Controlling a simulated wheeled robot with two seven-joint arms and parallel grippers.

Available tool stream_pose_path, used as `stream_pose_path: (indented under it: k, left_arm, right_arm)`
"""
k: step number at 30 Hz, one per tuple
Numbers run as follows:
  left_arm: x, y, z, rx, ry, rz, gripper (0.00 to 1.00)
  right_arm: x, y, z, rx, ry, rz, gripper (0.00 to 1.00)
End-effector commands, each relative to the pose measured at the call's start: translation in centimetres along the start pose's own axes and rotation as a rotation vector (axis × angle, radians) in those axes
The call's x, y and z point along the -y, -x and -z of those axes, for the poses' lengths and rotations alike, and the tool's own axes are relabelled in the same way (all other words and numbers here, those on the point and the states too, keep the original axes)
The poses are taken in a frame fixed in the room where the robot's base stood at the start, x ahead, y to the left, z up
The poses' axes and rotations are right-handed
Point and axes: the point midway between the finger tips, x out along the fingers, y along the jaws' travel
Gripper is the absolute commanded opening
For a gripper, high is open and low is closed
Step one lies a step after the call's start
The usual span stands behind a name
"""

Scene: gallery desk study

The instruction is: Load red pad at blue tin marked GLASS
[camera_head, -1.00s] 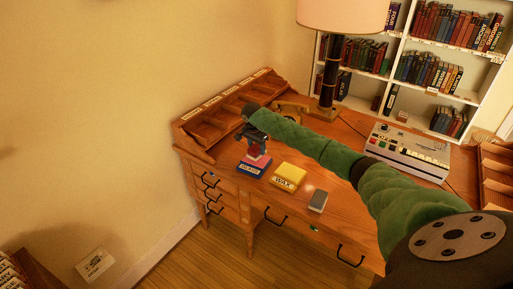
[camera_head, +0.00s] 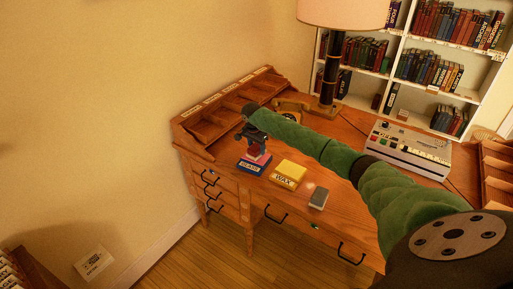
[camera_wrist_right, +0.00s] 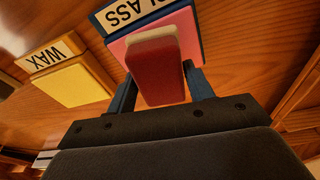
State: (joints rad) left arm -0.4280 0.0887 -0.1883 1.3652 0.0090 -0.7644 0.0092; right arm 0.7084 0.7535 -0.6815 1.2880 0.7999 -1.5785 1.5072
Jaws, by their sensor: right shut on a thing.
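The blue tin marked GLASS (camera_head: 250,168) stands on the desk's front left part, with a pink face on top; its label and pink face (camera_wrist_right: 124,47) also show in the right wrist view. My right gripper (camera_head: 257,146) is at the tin, above its pink top. It is shut on the red pad (camera_wrist_right: 157,75), which has a pale edge at its far end. The pale edge lies over or against the pink face; I cannot tell whether they touch. In the head view the pad is small and partly hidden by the fingers. My left gripper is not in view.
A yellow tin marked WAX (camera_head: 291,170) stands just right of the blue tin. A grey block (camera_head: 318,198) lies further right. A pigeonhole rack (camera_head: 222,112), a telephone (camera_head: 291,106) and a lamp (camera_head: 330,65) are behind. A grey machine (camera_head: 408,150) stands right.

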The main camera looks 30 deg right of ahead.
Motion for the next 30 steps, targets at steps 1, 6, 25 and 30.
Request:
stream_pose_path:
  k: [1, 6, 25, 30]
  left_arm:
    - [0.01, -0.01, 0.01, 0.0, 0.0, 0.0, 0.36]
    - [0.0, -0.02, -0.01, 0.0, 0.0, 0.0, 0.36]
    - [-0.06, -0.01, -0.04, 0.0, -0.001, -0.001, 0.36]
    - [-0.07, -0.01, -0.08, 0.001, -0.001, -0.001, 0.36]
  right_arm:
    - [0.01, 0.02, 0.0, 0.0, 0.0, 0.0, 0.34]
    - [0.01, 0.0, 0.0, 0.0, 0.0, 0.0, 0.34]
    - [0.03, -0.55, -0.09, 0.0, 0.0, 0.001, 0.34]
    - [0.04, -0.7, -0.12, 0.0, 0.0, 0.001, 0.34]
